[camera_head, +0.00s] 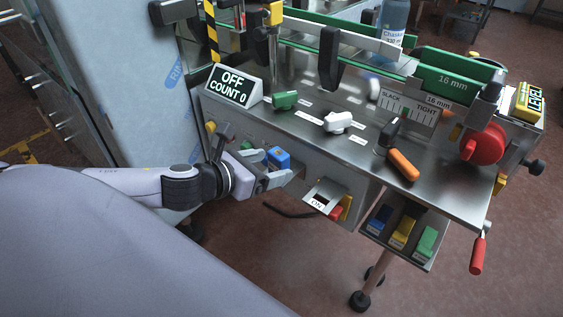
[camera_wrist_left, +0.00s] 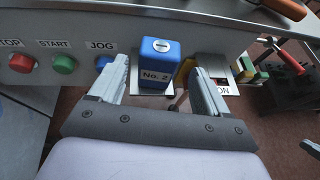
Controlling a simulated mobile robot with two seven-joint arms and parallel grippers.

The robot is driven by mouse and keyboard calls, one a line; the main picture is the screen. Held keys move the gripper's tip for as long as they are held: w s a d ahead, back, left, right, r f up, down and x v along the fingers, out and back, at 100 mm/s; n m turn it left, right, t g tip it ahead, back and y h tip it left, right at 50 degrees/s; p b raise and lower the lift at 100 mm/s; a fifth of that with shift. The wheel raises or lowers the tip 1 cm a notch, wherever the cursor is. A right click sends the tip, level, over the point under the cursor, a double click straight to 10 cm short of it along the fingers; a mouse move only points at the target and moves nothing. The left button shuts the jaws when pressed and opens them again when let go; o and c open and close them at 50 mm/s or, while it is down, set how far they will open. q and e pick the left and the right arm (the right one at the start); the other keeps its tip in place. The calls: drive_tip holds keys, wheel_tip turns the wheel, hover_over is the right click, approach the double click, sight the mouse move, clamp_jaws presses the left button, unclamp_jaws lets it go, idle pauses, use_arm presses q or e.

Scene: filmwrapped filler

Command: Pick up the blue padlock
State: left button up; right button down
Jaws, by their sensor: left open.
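The blue padlock (camera_wrist_left: 161,50) is a boxy blue block with a slot on top and a "No. 2" label, sitting on a small metal ledge at the machine's front panel. In the head view the blue padlock (camera_head: 279,157) is just beyond my left gripper (camera_head: 277,168). My left gripper is open, also seen in the left wrist view (camera_wrist_left: 155,80). Its fingers point toward the padlock, one on each side in that view, with no clear contact. Whether the padlock lies fully between the fingertips is hard to tell. My right gripper does not show.
STOP, START (camera_wrist_left: 64,64) and JOG buttons line the panel left of the padlock. An ON switch box (camera_head: 326,196) is to its right. Farther right, a low tray holds blue, yellow (camera_head: 402,232) and green blocks. The metal tabletop (camera_head: 330,150) overhangs above.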

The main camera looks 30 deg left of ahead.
sight(273, 162)
use_arm(q)
drive_tip(key=shift+p+x, duration=0.3)
drive_tip(key=shift+x, duration=1.95)
drive_tip(key=shift+w+f, duration=0.15)
drive_tip(key=shift+w, duration=0.45)
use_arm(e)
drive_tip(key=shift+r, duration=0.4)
